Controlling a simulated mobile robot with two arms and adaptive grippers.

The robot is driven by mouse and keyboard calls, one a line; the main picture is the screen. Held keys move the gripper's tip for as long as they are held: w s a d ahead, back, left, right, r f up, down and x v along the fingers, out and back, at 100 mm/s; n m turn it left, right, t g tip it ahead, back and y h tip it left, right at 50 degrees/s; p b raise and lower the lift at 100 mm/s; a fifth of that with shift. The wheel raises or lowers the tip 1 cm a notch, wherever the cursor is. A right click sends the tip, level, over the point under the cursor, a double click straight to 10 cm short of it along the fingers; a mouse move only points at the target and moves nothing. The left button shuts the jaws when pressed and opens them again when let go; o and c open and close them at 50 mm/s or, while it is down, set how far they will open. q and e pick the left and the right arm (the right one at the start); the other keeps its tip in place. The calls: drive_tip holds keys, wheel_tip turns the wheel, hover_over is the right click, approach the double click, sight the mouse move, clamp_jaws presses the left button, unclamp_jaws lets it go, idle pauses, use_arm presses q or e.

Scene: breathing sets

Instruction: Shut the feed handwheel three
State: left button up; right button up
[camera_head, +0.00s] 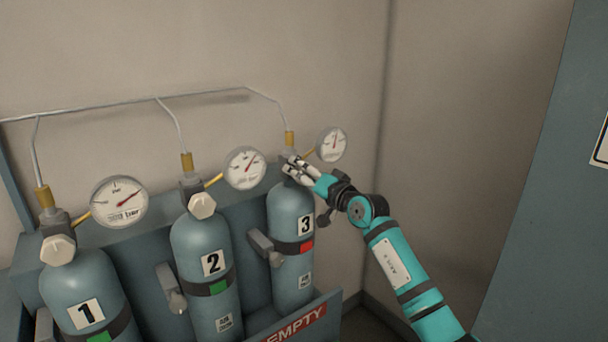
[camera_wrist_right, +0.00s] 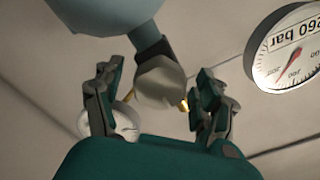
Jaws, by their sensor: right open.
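Cylinder three (camera_head: 292,235) is a blue-grey bottle with a black "3" label and a red band, at the right end of the row. Its feed handwheel, a pale faceted knob (camera_wrist_right: 160,84), shows in the right wrist view on the grey valve neck. My right gripper (camera_head: 297,168) is at the top of cylinder three and hides most of the knob in the head view. In the wrist view the right gripper (camera_wrist_right: 156,88) is open, with one finger on each side of the knob. I cannot tell whether either finger touches it. My left gripper is not in view.
Cylinder two (camera_head: 203,240) and cylinder one (camera_head: 75,287) stand to the left, with green bands and pale knobs. Gauge three (camera_head: 332,145) is close to the right gripper. A thin pipe (camera_head: 215,92) runs above. An "EMPTY" sign (camera_head: 296,324) is in front.

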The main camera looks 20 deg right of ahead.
drive_tip(key=c, duration=1.2)
drive_tip(key=shift+m, duration=0.4)
